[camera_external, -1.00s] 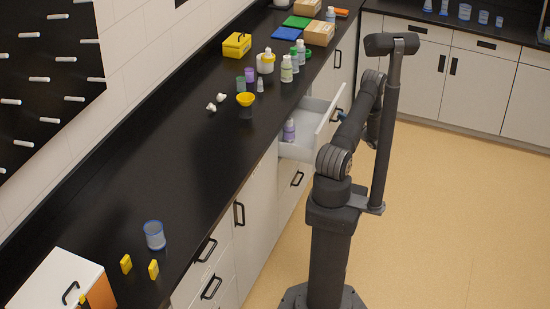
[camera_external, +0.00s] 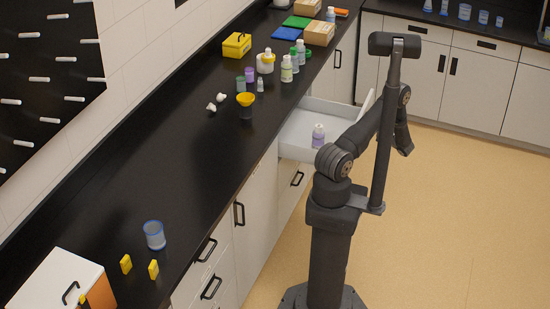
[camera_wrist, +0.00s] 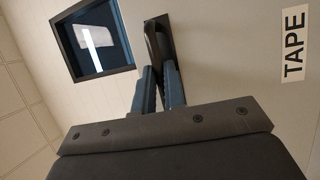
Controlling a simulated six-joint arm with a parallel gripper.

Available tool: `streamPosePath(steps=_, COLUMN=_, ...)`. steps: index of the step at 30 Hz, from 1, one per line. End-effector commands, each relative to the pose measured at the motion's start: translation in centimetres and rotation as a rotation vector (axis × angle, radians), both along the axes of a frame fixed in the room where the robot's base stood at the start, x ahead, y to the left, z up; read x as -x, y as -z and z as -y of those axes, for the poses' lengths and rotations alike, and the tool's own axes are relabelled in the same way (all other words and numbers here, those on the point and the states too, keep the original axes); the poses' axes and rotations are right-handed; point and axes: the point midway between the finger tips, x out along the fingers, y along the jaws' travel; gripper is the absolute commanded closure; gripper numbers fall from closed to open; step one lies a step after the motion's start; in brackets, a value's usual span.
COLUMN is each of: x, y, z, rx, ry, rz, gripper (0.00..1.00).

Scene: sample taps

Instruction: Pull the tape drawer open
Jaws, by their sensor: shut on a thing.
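In the wrist view the drawer front (camera_wrist: 225,65) fills much of the picture and carries a white TAPE label (camera_wrist: 294,44). Its dark handle (camera_wrist: 154,42) sits between the fingers of my gripper (camera_wrist: 158,88), which is shut on it. In the external view my arm hides the gripper, the handle and part of the drawer front.
The black counter (camera_external: 140,150) runs along the left wall with bottles, a yellow box (camera_external: 236,45) and a yellow funnel (camera_external: 245,99) on it. A closed cabinet door with a handle (camera_external: 239,213) is below. The tan floor (camera_external: 450,220) to the right is clear.

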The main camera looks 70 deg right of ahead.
Motion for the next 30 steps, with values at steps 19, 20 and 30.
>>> streamPosePath(steps=19, x=0.64, y=0.02, z=0.0, rx=0.0, ry=0.0, rz=0.0, gripper=0.7)
streamPosePath(steps=20, x=0.64, y=0.02, z=0.0, rx=0.0, ry=0.0, rz=0.0, gripper=0.67)
streamPosePath(steps=30, x=1.01, y=0.07, z=-0.13, rx=0.0, ry=0.001, rz=0.0, gripper=0.67)
